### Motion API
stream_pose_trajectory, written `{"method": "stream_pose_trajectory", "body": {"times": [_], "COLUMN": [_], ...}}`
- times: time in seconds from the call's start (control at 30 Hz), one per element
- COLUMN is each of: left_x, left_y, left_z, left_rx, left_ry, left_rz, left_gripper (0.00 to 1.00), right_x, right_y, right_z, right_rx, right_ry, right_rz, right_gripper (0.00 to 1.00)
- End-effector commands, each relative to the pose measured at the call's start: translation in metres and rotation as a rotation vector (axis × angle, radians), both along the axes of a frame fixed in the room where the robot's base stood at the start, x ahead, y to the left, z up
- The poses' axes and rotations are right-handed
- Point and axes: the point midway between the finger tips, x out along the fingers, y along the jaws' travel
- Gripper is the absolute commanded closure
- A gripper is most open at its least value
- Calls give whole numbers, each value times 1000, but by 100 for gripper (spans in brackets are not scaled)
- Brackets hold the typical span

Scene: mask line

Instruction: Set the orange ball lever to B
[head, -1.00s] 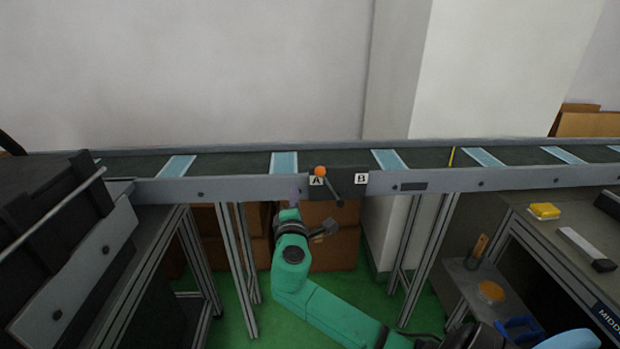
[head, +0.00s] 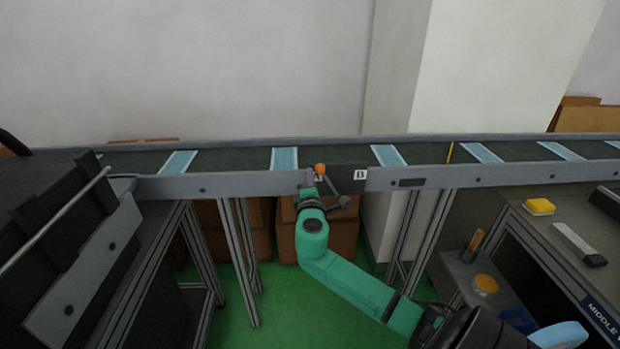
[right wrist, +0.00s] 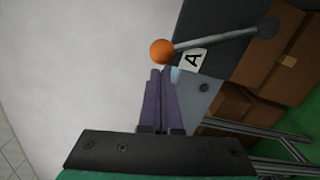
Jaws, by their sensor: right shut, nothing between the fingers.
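The orange ball lever (head: 320,168) is on the front of the conveyor, with its ball beside the A label (right wrist: 193,60) and its rod slanting down to a pivot at the right. The B label (head: 360,174) is to the right of the ball. My right gripper (head: 310,178) is shut and empty, just left of the ball in the head view. In the right wrist view, its purple fingers (right wrist: 160,75) point at the orange ball (right wrist: 162,51), with the tips very close below it; I cannot tell whether they touch. My left gripper is not in view.
The conveyor (head: 240,184) runs across the view with several blue-white masks on its belt. Cardboard boxes (head: 335,235) stand beneath it. A side bench at the right holds a yellow block (head: 539,206). A dark machine (head: 60,215) stands at the left.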

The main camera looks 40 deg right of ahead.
Motion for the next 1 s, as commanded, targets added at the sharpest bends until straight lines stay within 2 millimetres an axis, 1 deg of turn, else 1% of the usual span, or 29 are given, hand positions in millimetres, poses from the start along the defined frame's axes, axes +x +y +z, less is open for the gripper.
{"method": "stream_pose_trajectory", "body": {"times": [0.67, 0.87, 1.0], "left_x": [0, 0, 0], "left_y": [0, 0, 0], "left_z": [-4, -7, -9], "left_rx": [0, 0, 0], "left_ry": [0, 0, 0], "left_rz": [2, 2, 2], "left_gripper": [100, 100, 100], "right_x": [-7, -15, -25], "right_y": [-9, -19, -32], "right_z": [11, 19, 25], "right_rx": [108, 210, 313], "right_ry": [-83, -160, -237], "right_rz": [-1, -1, -2], "right_gripper": [100, 100, 100]}}
